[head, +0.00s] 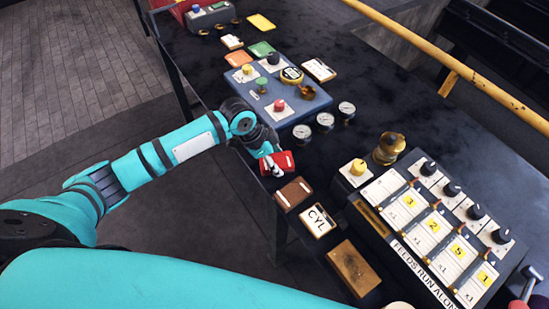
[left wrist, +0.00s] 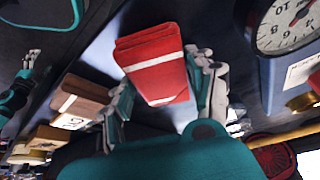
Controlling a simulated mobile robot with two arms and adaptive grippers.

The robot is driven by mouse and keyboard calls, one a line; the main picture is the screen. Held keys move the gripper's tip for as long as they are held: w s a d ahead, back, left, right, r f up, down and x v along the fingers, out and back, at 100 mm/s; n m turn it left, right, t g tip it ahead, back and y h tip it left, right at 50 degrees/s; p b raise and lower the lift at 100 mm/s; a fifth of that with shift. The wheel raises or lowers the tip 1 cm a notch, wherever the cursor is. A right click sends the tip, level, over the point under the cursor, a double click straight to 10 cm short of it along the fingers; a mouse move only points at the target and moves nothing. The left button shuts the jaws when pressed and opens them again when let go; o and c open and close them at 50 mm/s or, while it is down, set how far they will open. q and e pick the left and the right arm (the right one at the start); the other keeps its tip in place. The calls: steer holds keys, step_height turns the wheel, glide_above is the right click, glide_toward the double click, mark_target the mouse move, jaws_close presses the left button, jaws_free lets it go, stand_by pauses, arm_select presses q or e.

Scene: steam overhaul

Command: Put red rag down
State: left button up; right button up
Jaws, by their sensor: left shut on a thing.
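The red rag (head: 284,160) is a folded red pad with a white stripe. My left gripper (head: 268,165) is shut on it at the left edge of the dark bench, just beyond the brown pad. In the left wrist view the rag (left wrist: 155,62) sits between the two fingers of my left gripper (left wrist: 160,90). Whether the rag touches the bench top is unclear. My right gripper (left wrist: 32,58) appears small at the left of the left wrist view; its opening cannot be made out. It does not show in the head view.
A brown pad (head: 293,193), a CYL card (head: 318,221) and a tan block (head: 353,268) line the near bench edge. A blue control box (head: 305,97), several gauges (head: 325,120) and a numbered panel (head: 430,235) stand around. Bare bench top (head: 430,120) lies farther right.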

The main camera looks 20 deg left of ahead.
arm_select(q)
steer(key=shift+f, duration=0.2)
steer(key=o, duration=1.3)
steer(key=shift+c, duration=0.2)
steer(key=shift+r, duration=0.15)
steer(key=b+v, duration=0.1)
steer(key=v, duration=1.1)
steer(key=shift+d, duration=0.1)
